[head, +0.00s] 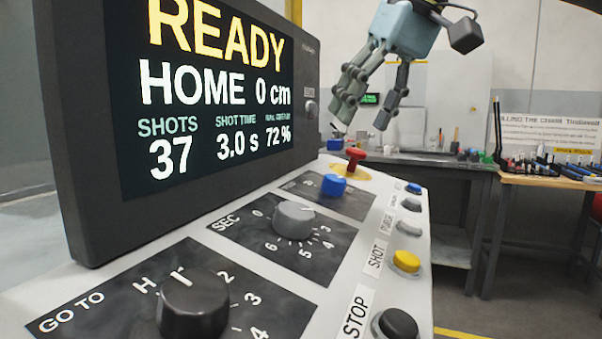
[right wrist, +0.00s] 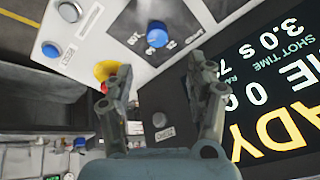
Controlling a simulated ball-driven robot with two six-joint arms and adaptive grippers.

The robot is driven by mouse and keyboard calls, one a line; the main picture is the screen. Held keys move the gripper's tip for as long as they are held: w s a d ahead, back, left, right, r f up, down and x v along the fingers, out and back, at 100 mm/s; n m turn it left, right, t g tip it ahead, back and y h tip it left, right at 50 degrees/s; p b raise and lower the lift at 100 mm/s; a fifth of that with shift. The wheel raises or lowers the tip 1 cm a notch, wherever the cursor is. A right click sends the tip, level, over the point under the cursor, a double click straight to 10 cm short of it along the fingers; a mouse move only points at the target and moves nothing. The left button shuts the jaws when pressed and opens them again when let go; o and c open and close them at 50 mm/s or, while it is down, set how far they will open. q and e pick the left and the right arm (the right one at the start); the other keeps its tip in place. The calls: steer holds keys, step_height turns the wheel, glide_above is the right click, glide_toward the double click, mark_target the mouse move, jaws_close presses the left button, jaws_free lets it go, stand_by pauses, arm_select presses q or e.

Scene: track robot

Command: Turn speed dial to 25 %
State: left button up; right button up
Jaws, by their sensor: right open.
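A blue dial (head: 333,185), which looks like the speed dial, sits on a dark plate at the far end of the sloped control panel (head: 395,262). Its scale and pointer are too small to read. My right gripper (head: 363,120) is open and empty above the panel's far end, apart from the dial. Its two fingers also show in the right wrist view (right wrist: 165,75). My left gripper is not in view.
A red mushroom knob on a yellow base (head: 354,158) stands just beyond the blue dial. The grey SEC dial (head: 294,220) and black GO TO dial (head: 194,306) are nearer. Buttons, including yellow SHOT (head: 406,261), line the right edge. The screen (head: 200,90) rises at left.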

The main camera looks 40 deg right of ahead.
mark_target(336, 177)
steer(key=p+x, duration=0.2)
steer(key=x, duration=0.1)
steer(key=p+x, duration=0.1)
steer(key=x, duration=0.1)
steer(key=shift+d+p, duration=0.3)
steer(key=shift+d, duration=0.05)
steer(key=b+x, duration=0.2)
steer(key=x, duration=0.2)
steer(key=shift+a+f, duration=0.15)
steer(key=shift+f, duration=0.2)
steer(key=shift+w+a+f+b, duration=0.15)
steer(key=shift+w+f+b, duration=0.2)
steer(key=shift+f, duration=0.05)
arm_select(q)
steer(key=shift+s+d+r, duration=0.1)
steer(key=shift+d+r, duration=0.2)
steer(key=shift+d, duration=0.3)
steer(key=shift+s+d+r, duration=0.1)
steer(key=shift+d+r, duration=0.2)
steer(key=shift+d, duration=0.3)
arm_select(e)
steer(key=shift+c, duration=0.4)
